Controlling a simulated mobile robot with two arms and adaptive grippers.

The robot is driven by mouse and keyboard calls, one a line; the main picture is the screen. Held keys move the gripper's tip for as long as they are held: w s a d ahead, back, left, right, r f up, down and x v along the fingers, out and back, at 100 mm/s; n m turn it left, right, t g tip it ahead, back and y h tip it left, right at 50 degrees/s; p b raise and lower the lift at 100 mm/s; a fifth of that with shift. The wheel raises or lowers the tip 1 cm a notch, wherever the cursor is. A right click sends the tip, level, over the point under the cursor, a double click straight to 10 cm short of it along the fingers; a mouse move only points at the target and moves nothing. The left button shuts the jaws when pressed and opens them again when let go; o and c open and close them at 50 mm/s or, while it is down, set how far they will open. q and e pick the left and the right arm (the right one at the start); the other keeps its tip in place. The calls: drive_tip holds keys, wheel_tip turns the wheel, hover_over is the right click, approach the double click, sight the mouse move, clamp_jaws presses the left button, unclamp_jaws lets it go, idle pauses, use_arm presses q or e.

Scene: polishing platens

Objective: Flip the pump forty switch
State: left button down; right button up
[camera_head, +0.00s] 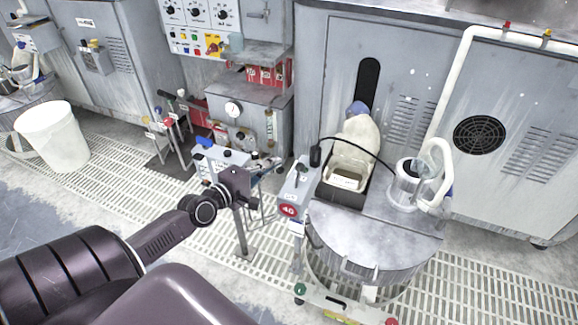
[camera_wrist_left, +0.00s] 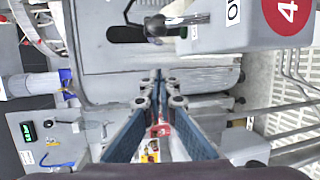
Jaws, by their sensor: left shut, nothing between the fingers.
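The pump forty box (camera_head: 300,183) is a grey box on a post beside the round tank, with a red "40" disc (camera_head: 289,210) on its front. A small dark lever shows on its upper face. In the left wrist view, part of the red disc (camera_wrist_left: 289,12) is at upper right, and a black lever (camera_wrist_left: 160,28) sticks out from the grey box, ahead of the fingers. My left gripper (camera_head: 266,167) is left of the box, apart from it. In the wrist view its blue fingers (camera_wrist_left: 158,78) are together and empty. My right gripper is not in view.
A metal cabinet with gauge (camera_head: 240,115) is behind my gripper. A white bucket (camera_head: 55,138) stands at far left on the grating.

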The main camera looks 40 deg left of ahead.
sight(299, 174)
use_arm(q)
drive_tip(key=shift+w+d+f+p, duration=0.1)
drive_tip(key=shift+w+d+p, duration=0.1)
drive_tip(key=shift+w+d, duration=0.35)
drive_tip(key=shift+w+d+p, duration=0.25)
drive_tip(key=shift+d, duration=0.5)
drive_tip(key=shift+w+d+f+p, duration=0.1)
drive_tip(key=shift+w+d+p, duration=0.1)
drive_tip(key=shift+w+d, duration=0.35)
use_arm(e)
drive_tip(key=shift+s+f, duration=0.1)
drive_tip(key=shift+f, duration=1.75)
use_arm(q)
drive_tip(key=shift+s+d, duration=0.15)
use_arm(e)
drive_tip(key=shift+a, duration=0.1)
